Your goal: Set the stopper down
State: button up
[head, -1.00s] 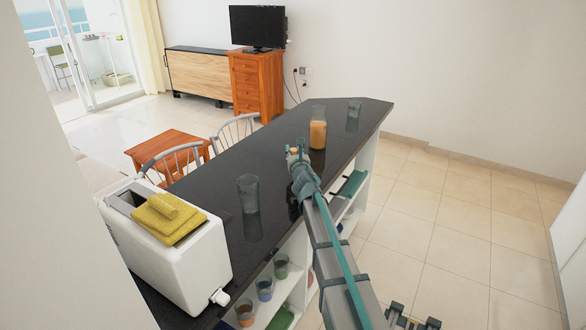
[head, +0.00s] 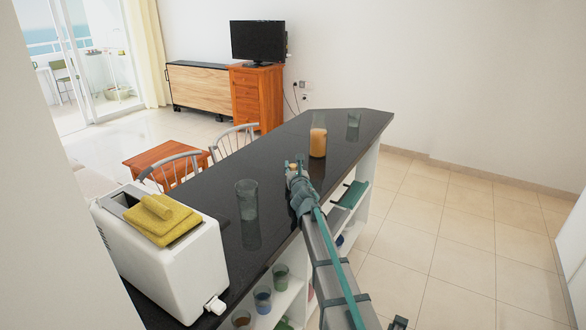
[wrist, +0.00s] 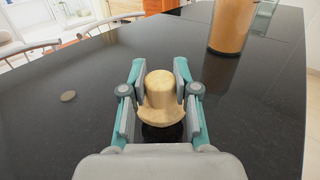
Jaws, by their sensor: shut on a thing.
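The stopper (wrist: 160,92) is a pale tan cork with a narrower round top and a wider, flared lower part. My gripper (wrist: 159,80) is shut on it, with one finger at each side, and holds it upright over the dark counter (wrist: 75,130). A dark patch shows just under the stopper; I cannot tell whether its base touches the counter.
A clear glass (head: 247,200) stands left of my gripper, and another (head: 353,125) near the counter's far end. A white toaster (head: 165,255) with a yellow item (head: 160,215) on top is at the near left.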

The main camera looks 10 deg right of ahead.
jog(key=o, duration=1)
jog(key=shift+f, duration=0.1)
jog(key=shift+r, duration=0.2)
jog(key=s, duration=1.2)
